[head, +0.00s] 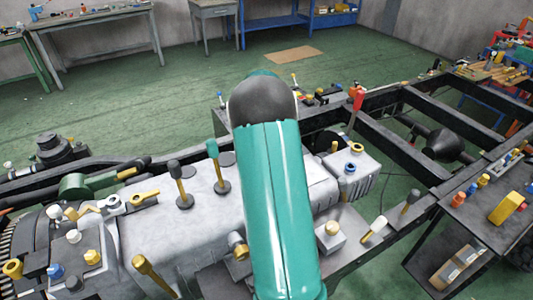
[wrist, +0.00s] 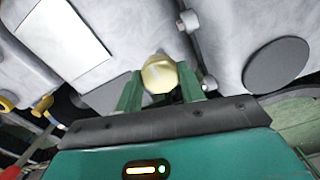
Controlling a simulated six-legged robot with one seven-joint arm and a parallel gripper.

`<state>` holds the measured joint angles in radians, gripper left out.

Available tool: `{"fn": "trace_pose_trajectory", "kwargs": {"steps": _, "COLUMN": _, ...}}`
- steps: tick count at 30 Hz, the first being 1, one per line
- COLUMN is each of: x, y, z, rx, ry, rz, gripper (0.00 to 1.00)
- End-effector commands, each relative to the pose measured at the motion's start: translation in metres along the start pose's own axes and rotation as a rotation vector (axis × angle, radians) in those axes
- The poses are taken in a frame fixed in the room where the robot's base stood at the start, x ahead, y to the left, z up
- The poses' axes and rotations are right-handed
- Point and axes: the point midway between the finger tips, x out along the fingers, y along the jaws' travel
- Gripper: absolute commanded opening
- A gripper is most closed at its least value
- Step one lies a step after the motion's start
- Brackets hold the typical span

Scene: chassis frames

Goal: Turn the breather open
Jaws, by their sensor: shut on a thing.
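In the wrist view, a pale brass faceted cap, which looks like the breather (wrist: 159,70), sits between the two green fingers of my gripper (wrist: 160,82). The fingers are shut on the cap from either side. It is beside the grey-white casing, and its lower part is hidden behind my gripper. In the head view, my teal arm covers the middle of the picture. My gripper and the held cap are hidden behind it there.
A red-handled lever (head: 356,100) stands right of my arm. A black chassis frame (head: 385,140) runs alongside. A side shelf (head: 480,225) holds coloured parts. The green floor behind is mostly clear.

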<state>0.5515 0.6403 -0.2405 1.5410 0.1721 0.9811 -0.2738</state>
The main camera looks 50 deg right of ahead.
Motion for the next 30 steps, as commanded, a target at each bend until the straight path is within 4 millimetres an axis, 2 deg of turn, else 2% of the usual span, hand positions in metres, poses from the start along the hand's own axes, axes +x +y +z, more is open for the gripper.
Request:
{"fn": "trace_pose_trajectory", "kwargs": {"steps": 1, "x": -0.001, "y": 0.000, "z": 0.000, "rx": 0.000, "ry": 0.001, "rz": 0.000, "gripper": 0.16}}
{"fn": "trace_pose_trajectory", "kwargs": {"steps": 2, "x": -0.001, "y": 0.000, "z": 0.000, "rx": 0.000, "ry": 0.001, "rz": 0.000, "gripper": 0.44}}
{"fn": "trace_pose_trajectory", "kwargs": {"steps": 4, "x": -0.001, "y": 0.000, "z": 0.000, "rx": 0.000, "ry": 0.001, "rz": 0.000, "gripper": 0.58}}
{"fn": "trace_pose_trajectory", "kwargs": {"steps": 5, "x": -0.001, "y": 0.000, "z": 0.000, "rx": 0.000, "ry": 0.001, "rz": 0.000, "gripper": 0.60}}
{"fn": "trace_pose_trajectory", "kwargs": {"steps": 13, "x": -0.001, "y": 0.000, "z": 0.000, "rx": 0.001, "ry": 0.001, "rz": 0.000, "gripper": 0.60}}
{"fn": "trace_pose_trajectory", "kwargs": {"steps": 17, "x": -0.009, "y": 0.000, "z": -0.001, "rx": 0.001, "ry": 0.002, "rz": 0.000, "gripper": 0.60}}
{"fn": "trace_pose_trajectory", "kwargs": {"steps": 20, "x": -0.024, "y": 0.000, "z": -0.001, "rx": 0.000, "ry": 0.003, "rz": 0.000, "gripper": 0.60}}
{"fn": "trace_pose_trajectory", "kwargs": {"steps": 30, "x": -0.099, "y": 0.000, "z": -0.001, "rx": 0.001, "ry": 0.005, "rz": 0.000, "gripper": 0.60}}
